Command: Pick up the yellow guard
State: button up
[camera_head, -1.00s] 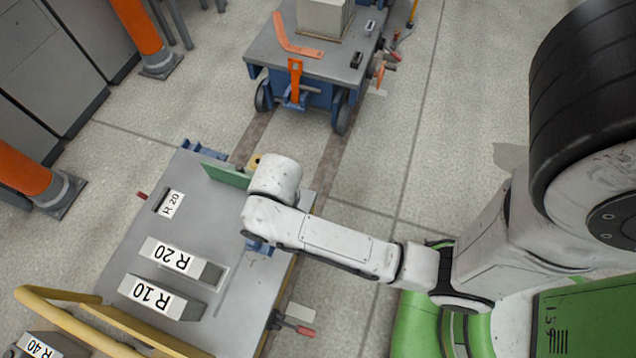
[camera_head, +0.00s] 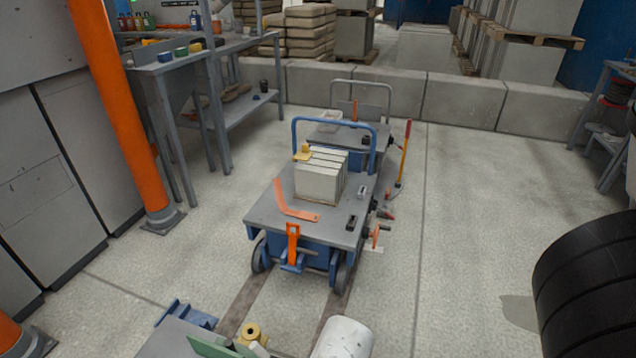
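A small yellow piece (camera_head: 302,152), which looks like the yellow guard, sits at the top left edge of the stack of grey panels (camera_head: 318,184) on the cart. It is far ahead of my arm and apart from it. Another yellow piece, round with a dark hole (camera_head: 250,332), stands near the green plate (camera_head: 214,347) on the nearer table at the bottom edge. A white rounded link of my arm shows at the bottom centre. My gripper lies outside the picture, so its fingers do not show.
The cart (camera_head: 262,208) carries an orange angled bar (camera_head: 294,204) and has a blue handle hoop (camera_head: 332,120) behind the panels. A second cart stands behind it. An orange post (camera_head: 120,110) and a workbench (camera_head: 190,62) stand left. Floor right of the cart is mostly clear.

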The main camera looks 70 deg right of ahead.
aim_at(304, 154)
jog(key=z, duration=1.5)
